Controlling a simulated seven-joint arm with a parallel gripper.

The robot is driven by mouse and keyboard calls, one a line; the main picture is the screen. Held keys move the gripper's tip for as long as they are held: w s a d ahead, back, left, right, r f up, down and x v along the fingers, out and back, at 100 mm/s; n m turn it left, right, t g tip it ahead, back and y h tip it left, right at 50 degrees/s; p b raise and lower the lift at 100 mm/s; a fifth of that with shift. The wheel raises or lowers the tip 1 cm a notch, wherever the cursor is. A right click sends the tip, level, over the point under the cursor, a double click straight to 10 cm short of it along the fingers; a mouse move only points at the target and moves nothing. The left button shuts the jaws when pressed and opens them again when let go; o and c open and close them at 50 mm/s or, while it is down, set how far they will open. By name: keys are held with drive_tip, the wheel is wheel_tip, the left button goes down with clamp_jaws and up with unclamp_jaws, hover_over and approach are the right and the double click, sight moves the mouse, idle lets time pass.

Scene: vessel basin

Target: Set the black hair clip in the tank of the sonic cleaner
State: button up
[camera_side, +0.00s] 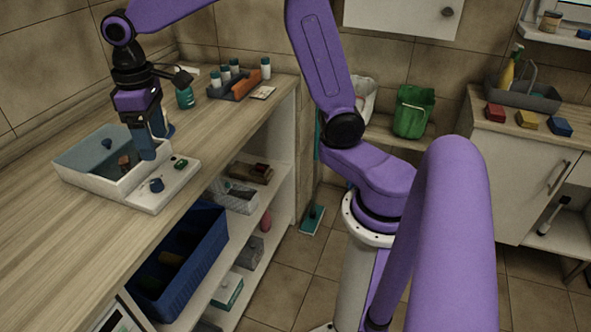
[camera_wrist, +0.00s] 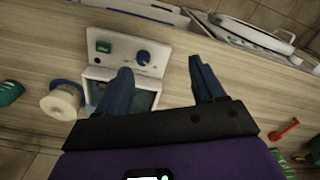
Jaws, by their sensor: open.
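The sonic cleaner (camera_side: 90,182) is a white box on the wooden counter, with an open tank and a front panel carrying a blue knob and a green switch. Its panel also shows in the wrist view (camera_wrist: 118,50), where my left finger covers part of the tank. My gripper (camera_side: 157,138) is open over the tank's right side near the panel; the fingers stand apart in the wrist view (camera_wrist: 161,66), with nothing seen between them. A small brownish shape (camera_side: 124,161) and a darker one (camera_side: 106,143) show in the tank. I cannot make out the black hair clip for certain.
A blue crate (camera_side: 205,250) sits below the counter's front edge. The counter left of the cleaner is clear.

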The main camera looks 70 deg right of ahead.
drive_tip(key=s+d+f+n, duration=0.2)
drive_tip(key=s+n, duration=0.1)
drive_tip(key=s, duration=1)
drive_tip(key=s+d+f+n, duration=0.3)
drive_tip(key=s+n, duration=0.1)
drive_tip(key=s, duration=1)
drive_tip(key=shift+d+n, duration=0.2)
drive_tip(key=shift+n, duration=0.1)
